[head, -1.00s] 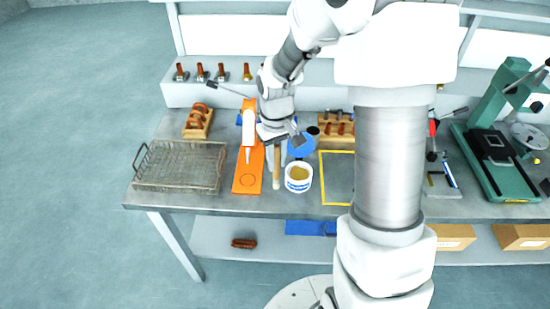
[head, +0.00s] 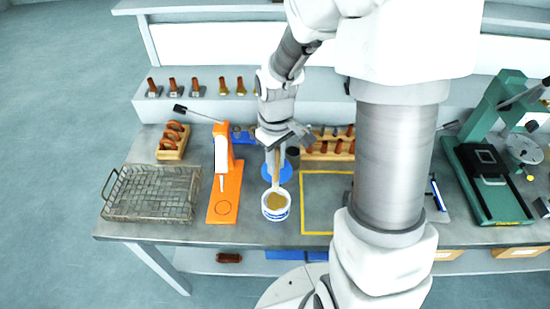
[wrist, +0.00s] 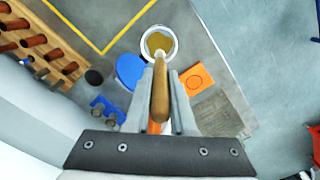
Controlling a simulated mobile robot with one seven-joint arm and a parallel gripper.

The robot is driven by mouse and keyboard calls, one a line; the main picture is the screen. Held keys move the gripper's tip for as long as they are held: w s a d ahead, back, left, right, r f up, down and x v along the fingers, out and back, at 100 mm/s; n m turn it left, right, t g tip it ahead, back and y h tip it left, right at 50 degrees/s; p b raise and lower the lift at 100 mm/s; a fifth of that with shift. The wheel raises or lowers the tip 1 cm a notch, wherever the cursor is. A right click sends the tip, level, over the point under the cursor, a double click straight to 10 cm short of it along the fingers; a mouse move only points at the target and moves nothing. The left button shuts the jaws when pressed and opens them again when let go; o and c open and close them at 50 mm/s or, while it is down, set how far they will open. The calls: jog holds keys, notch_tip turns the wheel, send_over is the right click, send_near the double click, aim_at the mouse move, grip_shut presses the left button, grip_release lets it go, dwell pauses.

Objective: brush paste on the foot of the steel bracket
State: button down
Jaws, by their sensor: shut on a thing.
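My gripper (head: 277,143) is shut on a brush with a wooden handle (wrist: 160,95) and points down. The brush (head: 273,168) reaches into the mouth of a white pot (head: 275,213) of yellow-brown paste. The pot also shows in the wrist view (wrist: 144,47), with the brush's far end over the paste. How deep the bristles sit in the paste I cannot tell. I cannot make out the steel bracket in either view; my arm hides part of the bench.
A yellow-outlined square (head: 302,202) lies right of the pot, partly behind my arm. An orange press (head: 224,190) and a wire basket (head: 150,195) stand to the left. A blue disc (wrist: 128,70) and a wooden rack (wrist: 40,42) are close by. A green press (head: 490,185) stands far right.

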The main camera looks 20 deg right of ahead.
aim_at(276, 182)
jog(key=shift+d, duration=0.15)
jog(key=shift+f+b, duration=2.35)
jog(key=shift+f, duration=0.6)
jog(key=shift+f+b, duration=0.45)
jog(key=shift+f, duration=0.1)
jog(key=shift+r+p, duration=2.75)
jog(key=shift+r, duration=0.85)
jog(key=shift+f, duration=0.1)
